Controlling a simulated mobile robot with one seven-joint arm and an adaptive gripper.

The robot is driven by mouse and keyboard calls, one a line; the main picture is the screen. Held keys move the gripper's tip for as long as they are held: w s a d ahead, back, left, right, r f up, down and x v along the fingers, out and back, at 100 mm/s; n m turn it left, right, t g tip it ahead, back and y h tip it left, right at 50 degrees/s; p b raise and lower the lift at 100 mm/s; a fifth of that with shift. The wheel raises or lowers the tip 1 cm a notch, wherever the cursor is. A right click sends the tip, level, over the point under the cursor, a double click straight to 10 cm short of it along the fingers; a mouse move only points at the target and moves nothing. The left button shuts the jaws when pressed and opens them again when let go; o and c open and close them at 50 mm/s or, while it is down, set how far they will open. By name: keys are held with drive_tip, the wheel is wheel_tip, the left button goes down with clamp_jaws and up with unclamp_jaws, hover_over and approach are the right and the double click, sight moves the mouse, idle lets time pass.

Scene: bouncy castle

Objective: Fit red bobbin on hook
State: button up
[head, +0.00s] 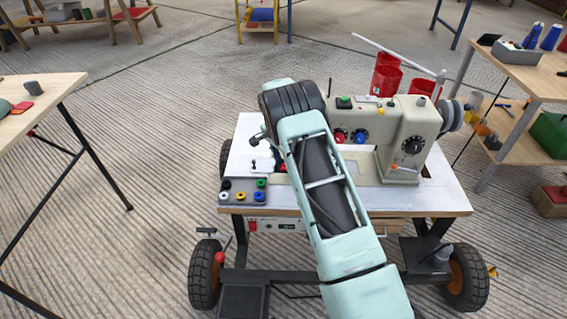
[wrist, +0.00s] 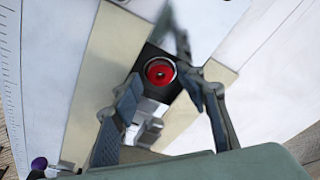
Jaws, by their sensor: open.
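In the wrist view, a red bobbin (wrist: 160,72) shows as a red disc with a dark centre inside a round silver rim, the hook (wrist: 150,84), in a dark opening of the machine bed. Whether it is fully seated I cannot tell. My gripper (wrist: 162,82) is open, with one finger on each side of the red disc in the picture. No contact between the fingers and the disc is clear. In the head view my arm hides most of the area below it, including the gripper.
A cream sewing machine (head: 405,135) stands on a white-topped wheeled table (head: 445,194). A grey tray (head: 226,190) with coloured bobbins sits at its front left corner. Wooden benches stand left (head: 40,95) and right (head: 545,80).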

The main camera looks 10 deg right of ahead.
wheel_tip(320, 180, up, 12)
drive_tip(key=s+a, duration=0.1)
drive_tip(key=shift+a+f, duration=0.15)
drive_tip(key=shift+a, duration=0.25)
drive_tip(key=shift+s, duration=0.1)
